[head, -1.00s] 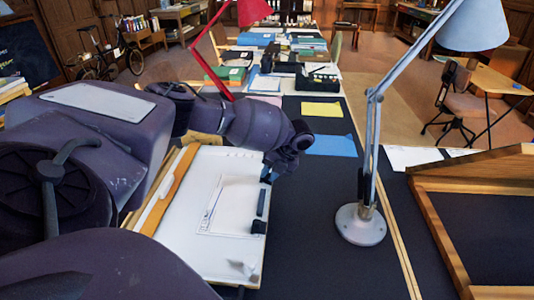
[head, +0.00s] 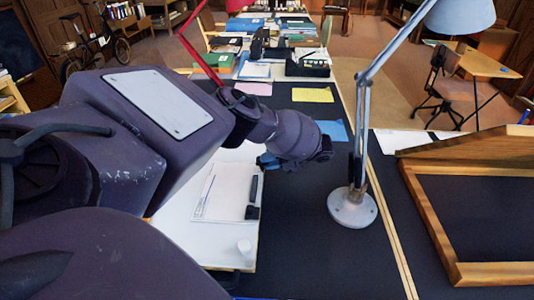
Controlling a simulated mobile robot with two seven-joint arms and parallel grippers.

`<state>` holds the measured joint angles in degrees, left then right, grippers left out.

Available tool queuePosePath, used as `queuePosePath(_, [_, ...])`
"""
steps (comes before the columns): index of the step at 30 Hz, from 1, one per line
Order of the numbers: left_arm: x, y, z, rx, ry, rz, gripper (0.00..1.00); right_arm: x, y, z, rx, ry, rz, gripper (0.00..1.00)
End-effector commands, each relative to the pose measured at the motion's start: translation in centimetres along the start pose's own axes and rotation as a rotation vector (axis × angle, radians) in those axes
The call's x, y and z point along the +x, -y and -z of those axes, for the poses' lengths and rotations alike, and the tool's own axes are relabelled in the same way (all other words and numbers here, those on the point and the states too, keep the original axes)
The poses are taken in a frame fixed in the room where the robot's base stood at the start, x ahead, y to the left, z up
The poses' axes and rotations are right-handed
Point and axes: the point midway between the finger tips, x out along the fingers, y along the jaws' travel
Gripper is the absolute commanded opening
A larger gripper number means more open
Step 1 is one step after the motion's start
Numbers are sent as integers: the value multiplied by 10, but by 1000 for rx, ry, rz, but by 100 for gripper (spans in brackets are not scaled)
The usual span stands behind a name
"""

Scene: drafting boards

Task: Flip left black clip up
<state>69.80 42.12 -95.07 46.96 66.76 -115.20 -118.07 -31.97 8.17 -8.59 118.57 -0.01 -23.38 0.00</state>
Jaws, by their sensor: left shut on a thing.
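A white drawing board (head: 185,232) with a drawn sheet (head: 222,194) lies on the dark desk at lower centre. Two black pieces show at the sheet's right edge: a long upright bar (head: 257,187) and a short block (head: 253,212); they look like one black clip, its bar standing up. My left gripper (head: 268,161) is at the board's far right corner, beyond the bar and apart from it. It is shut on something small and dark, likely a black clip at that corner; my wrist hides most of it. My right gripper is out of view.
A grey desk lamp (head: 352,208) stands close right of my left wrist. A wooden frame (head: 432,215) leans at the right. The dark desk between board and lamp is clear.

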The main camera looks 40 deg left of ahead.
Motion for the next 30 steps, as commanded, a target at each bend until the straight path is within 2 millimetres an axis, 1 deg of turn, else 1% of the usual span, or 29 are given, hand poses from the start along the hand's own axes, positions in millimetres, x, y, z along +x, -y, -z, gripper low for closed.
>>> queuePosePath(9, [-4, 4, -1, -3, 4, -123, 0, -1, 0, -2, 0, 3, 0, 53])
queuePosePath(21, [-5, 11, 0, 0, 4, -267, 0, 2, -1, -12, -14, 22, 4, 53])
queuePosePath(30, [-5, 13, 0, 1, 3, -345, 0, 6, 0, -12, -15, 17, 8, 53])
